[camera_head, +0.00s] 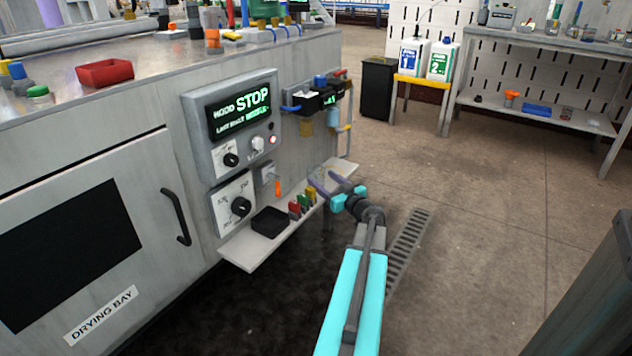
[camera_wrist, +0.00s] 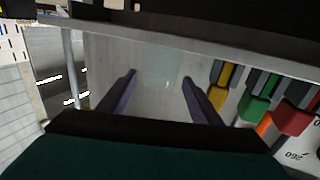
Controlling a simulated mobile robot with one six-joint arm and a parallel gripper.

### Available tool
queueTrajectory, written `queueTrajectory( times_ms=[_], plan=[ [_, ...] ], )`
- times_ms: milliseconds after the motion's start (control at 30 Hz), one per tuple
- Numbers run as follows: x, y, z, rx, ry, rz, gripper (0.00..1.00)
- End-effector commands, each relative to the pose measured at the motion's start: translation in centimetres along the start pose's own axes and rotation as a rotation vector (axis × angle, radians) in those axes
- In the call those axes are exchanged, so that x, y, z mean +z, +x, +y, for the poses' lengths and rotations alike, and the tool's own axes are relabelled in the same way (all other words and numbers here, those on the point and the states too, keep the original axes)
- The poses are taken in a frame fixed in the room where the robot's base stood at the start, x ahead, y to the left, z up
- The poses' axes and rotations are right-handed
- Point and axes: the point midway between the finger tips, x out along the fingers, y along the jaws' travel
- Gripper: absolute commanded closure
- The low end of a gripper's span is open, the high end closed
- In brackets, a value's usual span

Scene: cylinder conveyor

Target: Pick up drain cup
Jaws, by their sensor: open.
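My gripper (camera_head: 325,180) is open at the far right end of the narrow shelf under the control panel. In the wrist view its two purple fingers (camera_wrist: 159,78) reach over the pale shelf, spread apart with a gap between them. A faint, clear, squarish shape (camera_wrist: 163,62) shows between and just beyond the fingertips; it may be the drain cup, but its outline is too weak to be sure. Nothing is held. In the head view my gripper and wrist partly hide this end of the shelf.
The shelf (camera_head: 246,248) also bears a black tray (camera_head: 270,222) and several coloured-handled items, including a yellow one (camera_wrist: 217,98), a green one (camera_wrist: 254,109) and a red one (camera_wrist: 292,118), close right of the fingers. Open floor lies right.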

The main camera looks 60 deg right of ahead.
Motion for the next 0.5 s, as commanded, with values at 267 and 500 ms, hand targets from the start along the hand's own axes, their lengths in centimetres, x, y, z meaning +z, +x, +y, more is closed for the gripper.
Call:
queueTrajectory(
  times_ms=[267,500],
  plan=[
    [0.3,2.5,0.1,-0.002,-0.001,0.0,0.42],
    [0.2,5.0,0.1,-0.001,0.0,0.001,0.42]
  ],
)
